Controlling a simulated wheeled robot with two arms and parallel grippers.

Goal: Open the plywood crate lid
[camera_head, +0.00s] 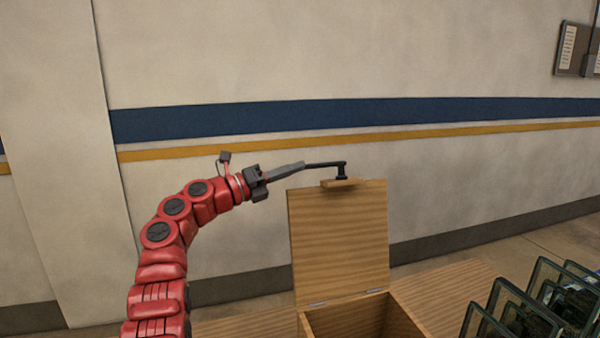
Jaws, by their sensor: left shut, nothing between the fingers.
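The plywood crate (408,322) is at the bottom centre, and its inside shows dark and open from above. Its lid (340,240) stands raised, close to upright, on two small metal hinges at its lower edge. A small wooden lip (341,184) sticks out at the lid's top edge. My left gripper (343,172) reaches in from the left, with its fingertips shut at the lip. I cannot tell whether the fingertips touch it. No object shows between the fingers. My right gripper is not in view.
A wooden surface (455,290) extends around the crate. Several dark-framed, glassy panels (500,310) stand at the lower right, close to the crate. A wall with blue and yellow stripes is behind. A board (574,48) hangs at the upper right.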

